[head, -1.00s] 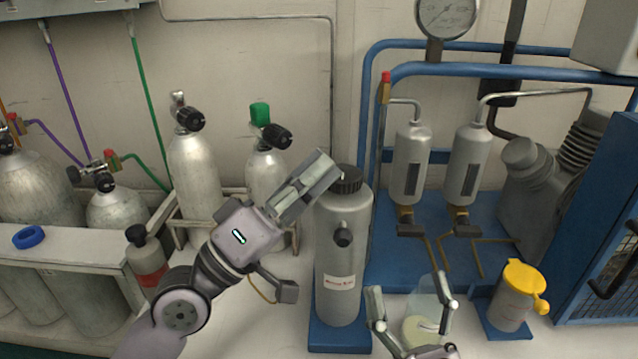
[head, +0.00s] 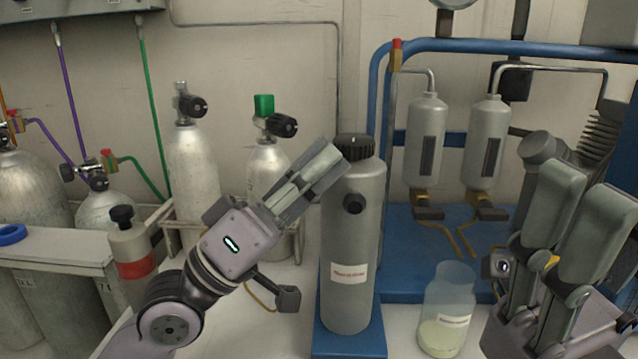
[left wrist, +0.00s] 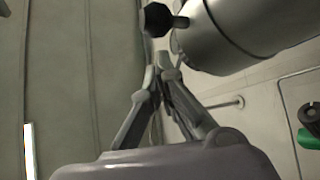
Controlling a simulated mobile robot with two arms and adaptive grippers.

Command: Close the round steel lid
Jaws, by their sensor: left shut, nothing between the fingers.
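I cannot make out a separate round steel lid in either view. A tall grey steel canister (head: 350,235) stands upright in the middle, with a ribbed round black cap (head: 354,148) on top and a black knob on its side. My left gripper (head: 334,160) is shut and empty, its tip at the canister's upper left edge; I cannot tell whether it touches. In the left wrist view, the canister (left wrist: 265,30) and its black knob (left wrist: 157,20) lie just beyond the closed fingertips (left wrist: 163,66). My right gripper (head: 582,225) is open and empty at the right.
A glass jar (head: 447,310) with pale contents stands right of the canister. A yellow-topped container is mostly hidden behind my right gripper. Two grey filters (head: 425,145) and blue pipes are behind. Gas cylinders (head: 195,180) stand at the left, with a blue ring (head: 10,234) on the rack.

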